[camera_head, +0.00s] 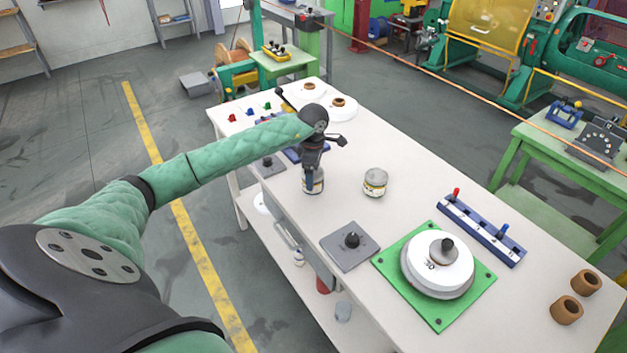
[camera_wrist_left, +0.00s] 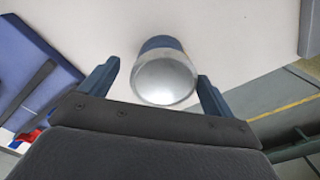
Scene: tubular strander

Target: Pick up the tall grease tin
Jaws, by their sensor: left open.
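A grease tin (camera_head: 314,185) with a pale label stands on the white workbench, partly hidden behind my left gripper (camera_head: 312,178). In the left wrist view the tin (camera_wrist_left: 165,80) shows its round silvery end between my two blue fingers, with a gap on each side. The gripper is open and points down over the tin. My right gripper is not in view.
The white workbench (camera_head: 400,215) is clear around the second tin. A grey plate with a black knob (camera_head: 350,247), a green plate with a white disc (camera_head: 437,262) and a blue rack (camera_head: 480,229) lie nearer. Brown rings (camera_head: 567,310) sit at the right end.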

